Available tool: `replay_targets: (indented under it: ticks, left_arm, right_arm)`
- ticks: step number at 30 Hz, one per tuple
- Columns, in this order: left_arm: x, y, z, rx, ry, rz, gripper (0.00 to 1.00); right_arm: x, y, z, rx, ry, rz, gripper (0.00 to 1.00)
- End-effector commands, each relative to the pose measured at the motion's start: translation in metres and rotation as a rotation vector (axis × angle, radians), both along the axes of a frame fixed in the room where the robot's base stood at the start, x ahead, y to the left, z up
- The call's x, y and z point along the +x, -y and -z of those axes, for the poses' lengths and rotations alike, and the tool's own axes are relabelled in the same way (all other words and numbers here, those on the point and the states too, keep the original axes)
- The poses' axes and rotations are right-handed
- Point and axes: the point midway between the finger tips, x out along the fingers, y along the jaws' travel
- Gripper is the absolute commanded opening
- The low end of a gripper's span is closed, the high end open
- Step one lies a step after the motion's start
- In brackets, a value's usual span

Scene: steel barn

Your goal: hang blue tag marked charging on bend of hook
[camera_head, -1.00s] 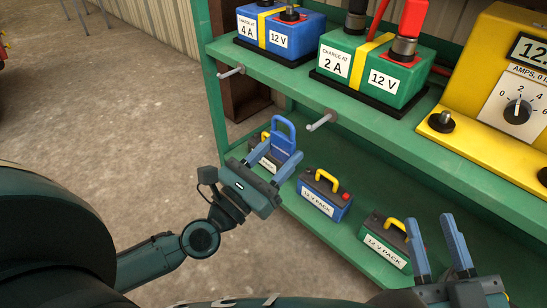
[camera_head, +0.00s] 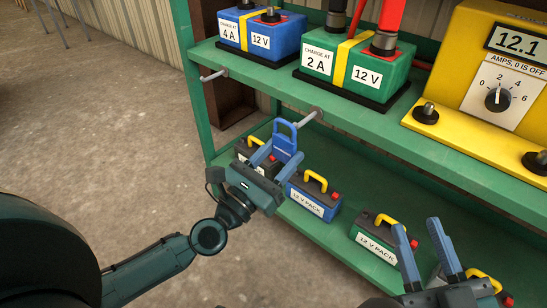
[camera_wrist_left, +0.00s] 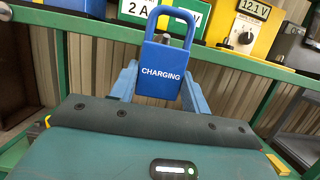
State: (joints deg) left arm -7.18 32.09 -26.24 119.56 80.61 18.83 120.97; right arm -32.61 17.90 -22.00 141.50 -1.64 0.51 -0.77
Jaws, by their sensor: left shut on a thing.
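The blue tag (camera_head: 285,139), a padlock-shaped plate with a loop on top, is held upright in my left gripper (camera_head: 283,160). The left wrist view shows the tag (camera_wrist_left: 162,70) facing the camera, marked CHARGING. One hook (camera_head: 309,116) sticks out from the green shelf edge, just right of the tag's loop. In the left wrist view a grey hook tip (camera_wrist_left: 163,38) shows through the loop opening; whether it is inside the loop or behind it I cannot tell. A second hook (camera_head: 213,75) is further left. My right gripper (camera_head: 420,232) is open and empty at lower right.
The green shelf (camera_head: 440,145) holds a blue battery (camera_head: 262,35), a green battery (camera_head: 352,70) and a yellow charger (camera_head: 505,80) reading 12.1. Several 12 V packs (camera_head: 315,198) stand on the lower shelf. Concrete floor at left is open.

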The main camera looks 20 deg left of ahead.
Motion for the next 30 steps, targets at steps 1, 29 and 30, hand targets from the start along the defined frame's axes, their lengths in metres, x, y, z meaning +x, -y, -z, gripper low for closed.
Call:
replay_targets:
  ticks: [1, 29, 30]
  left_arm:
    - [0.003, 0.001, -0.001, -0.001, 0.002, 0.0, 0.34]
    - [0.052, 0.019, 0.013, 0.0, 0.001, 0.0, 0.34]
    - [0.054, 0.02, 0.014, 0.0, 0.001, 0.0, 0.34]
  right_arm:
    - [0.0, 0.0, 0.0, 0.0, -0.004, 0.0, 0.36]
    - [0.0, 0.0, 0.005, 0.004, 0.016, 0.004, 0.36]
    - [0.002, 0.0, 0.002, 0.004, 0.036, 0.004, 0.36]
